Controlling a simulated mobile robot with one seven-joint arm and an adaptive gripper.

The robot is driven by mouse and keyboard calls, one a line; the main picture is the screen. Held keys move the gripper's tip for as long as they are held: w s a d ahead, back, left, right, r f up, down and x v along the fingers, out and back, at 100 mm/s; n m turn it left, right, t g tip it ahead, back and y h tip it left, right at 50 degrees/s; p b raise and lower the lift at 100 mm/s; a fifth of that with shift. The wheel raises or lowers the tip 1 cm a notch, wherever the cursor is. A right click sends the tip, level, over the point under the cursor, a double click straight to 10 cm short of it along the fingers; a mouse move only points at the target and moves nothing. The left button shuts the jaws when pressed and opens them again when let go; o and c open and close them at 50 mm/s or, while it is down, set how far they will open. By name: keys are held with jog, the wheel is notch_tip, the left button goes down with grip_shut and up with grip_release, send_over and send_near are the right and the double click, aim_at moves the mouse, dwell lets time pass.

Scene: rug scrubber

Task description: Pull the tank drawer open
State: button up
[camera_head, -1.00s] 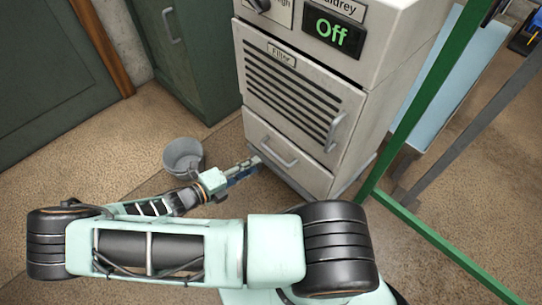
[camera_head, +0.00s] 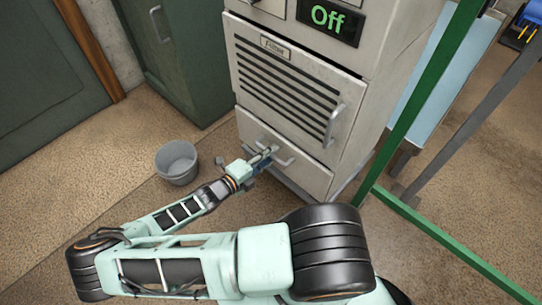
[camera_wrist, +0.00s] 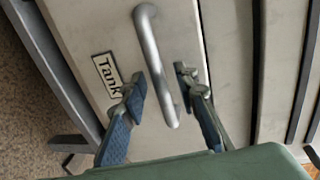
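The tank drawer (camera_head: 309,171) is the lowest front of the pale grey cabinet in the head view, and it looks shut. Its grey bar handle (camera_wrist: 153,52) shows large in the wrist view, beside a "Tank" label (camera_wrist: 107,74). My gripper (camera_head: 264,158) is in front of the handle in the head view and hides part of it. In the wrist view the fingers of my gripper (camera_wrist: 161,82) are open, one on each side of the handle's lower half. A gap shows between the fingers and the bar; contact is not visible.
The filter panel (camera_head: 285,85) with slats and its own handle is above the drawer. A grey bucket (camera_head: 177,163) stands on the floor left of my gripper. A green frame post (camera_head: 415,105) rises at the right. Floor in front of the drawer is open.

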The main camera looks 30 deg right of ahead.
jog(key=shift+d, duration=0.2)
grip_shut()
dwell(0.4)
